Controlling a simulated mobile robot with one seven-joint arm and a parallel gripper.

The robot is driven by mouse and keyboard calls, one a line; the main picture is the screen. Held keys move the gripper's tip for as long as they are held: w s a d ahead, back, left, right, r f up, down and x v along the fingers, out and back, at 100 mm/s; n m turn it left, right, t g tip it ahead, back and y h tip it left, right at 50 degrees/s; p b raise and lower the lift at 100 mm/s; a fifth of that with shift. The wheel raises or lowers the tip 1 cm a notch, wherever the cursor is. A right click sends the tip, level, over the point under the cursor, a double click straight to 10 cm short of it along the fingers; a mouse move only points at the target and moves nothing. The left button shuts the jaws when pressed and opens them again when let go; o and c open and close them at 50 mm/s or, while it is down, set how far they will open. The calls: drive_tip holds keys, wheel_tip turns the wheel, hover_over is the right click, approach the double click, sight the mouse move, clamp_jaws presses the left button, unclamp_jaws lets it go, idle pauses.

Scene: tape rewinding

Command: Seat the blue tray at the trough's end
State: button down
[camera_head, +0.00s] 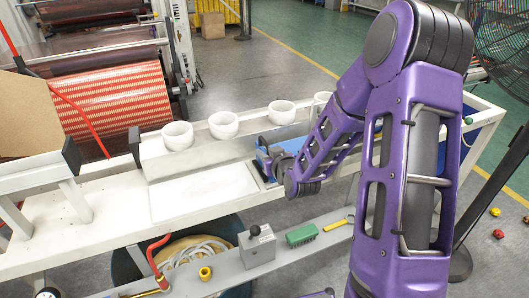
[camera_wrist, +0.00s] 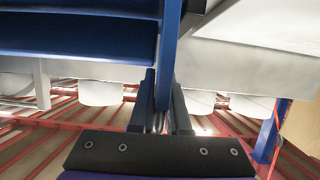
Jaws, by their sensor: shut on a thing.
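The blue tray (camera_head: 263,164) shows in the head view at the right end of the pale trough (camera_head: 205,154), partly hidden behind my purple arm. In the wrist view the blue tray (camera_wrist: 75,38) fills the upper left, with a blue wall running down to my fingers. My gripper (camera_wrist: 161,112) is shut on that wall, one dark finger on each side.
White cups (camera_head: 223,125) stand in a row along the back of the white bench (camera_head: 110,215). A cardboard box (camera_head: 27,115) is at the left. A lower shelf holds a grey switch box (camera_head: 257,245) and a green brush (camera_head: 301,235). A black fan (camera_head: 510,50) stands at the right.

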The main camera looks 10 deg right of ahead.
drive_tip(key=c, duration=0.8)
unclamp_jaws()
drive_tip(key=shift+s, duration=0.15)
